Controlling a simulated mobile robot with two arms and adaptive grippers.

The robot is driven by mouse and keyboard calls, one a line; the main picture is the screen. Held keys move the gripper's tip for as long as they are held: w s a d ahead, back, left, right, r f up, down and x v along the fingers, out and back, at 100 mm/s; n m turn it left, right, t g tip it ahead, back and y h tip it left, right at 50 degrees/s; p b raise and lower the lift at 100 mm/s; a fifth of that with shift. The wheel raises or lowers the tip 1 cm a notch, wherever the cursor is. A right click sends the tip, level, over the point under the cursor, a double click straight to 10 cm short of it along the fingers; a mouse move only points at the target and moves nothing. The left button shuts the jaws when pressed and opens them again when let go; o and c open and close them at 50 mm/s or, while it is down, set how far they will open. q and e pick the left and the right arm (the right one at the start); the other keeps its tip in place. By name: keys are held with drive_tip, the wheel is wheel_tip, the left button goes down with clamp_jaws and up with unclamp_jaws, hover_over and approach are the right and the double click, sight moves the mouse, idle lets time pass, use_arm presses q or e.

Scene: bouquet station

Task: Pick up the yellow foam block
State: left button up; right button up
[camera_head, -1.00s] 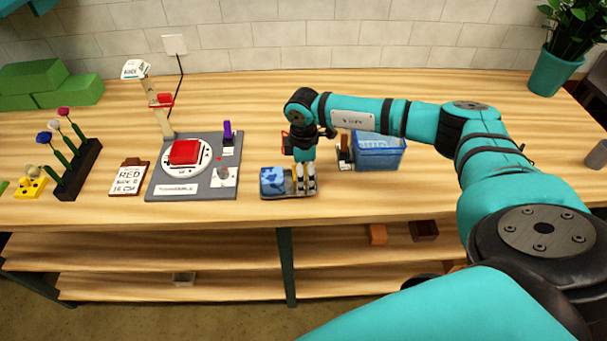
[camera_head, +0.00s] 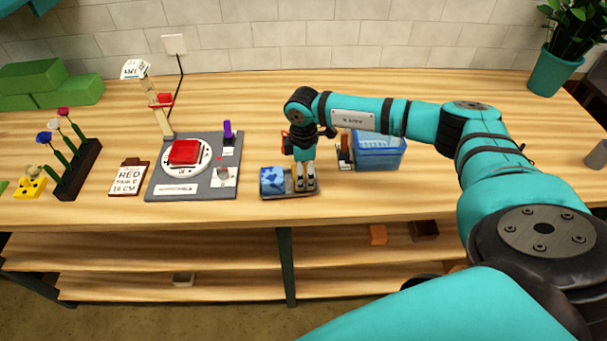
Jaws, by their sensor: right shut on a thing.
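My right gripper (camera_head: 305,183) points straight down over the right part of a small tray (camera_head: 288,196). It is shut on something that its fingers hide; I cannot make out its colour. A blue patterned block (camera_head: 272,181) sits in the left part of the tray, beside the fingers. A yellow piece with dark spots (camera_head: 30,188) lies at the far left of the table, well away from the gripper; I cannot tell whether it is foam. No yellow block shows clearly in the tray. My left gripper is not in view.
A blue bin (camera_head: 378,153) stands right behind the gripper. Left of the tray is a grey board (camera_head: 195,187) with a red block (camera_head: 184,152). A clipboard (camera_head: 128,178), a dark flower rack (camera_head: 78,172) and green blocks (camera_head: 65,92) are further left. The table's front right is clear.

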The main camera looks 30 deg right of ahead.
drive_tip(key=shift+r+b, duration=0.4)
drive_tip(key=shift+r, duration=0.15)
wheel_tip(320, 180, up, 2)
drive_tip(key=shift+s+a+r+b, duration=0.1)
drive_tip(key=shift+b, duration=0.55)
drive_tip(key=s+a+r, duration=0.1)
drive_tip(key=s+a, duration=0.3)
drive_tip(key=s, duration=0.2)
drive_tip(key=s+a, duration=0.3)
drive_tip(key=s, duration=0.4)
drive_tip(key=shift+s+a+r+b, duration=0.2)
drive_tip(key=shift+a+r+b, duration=0.1)
drive_tip(key=shift+a+r, duration=0.1)
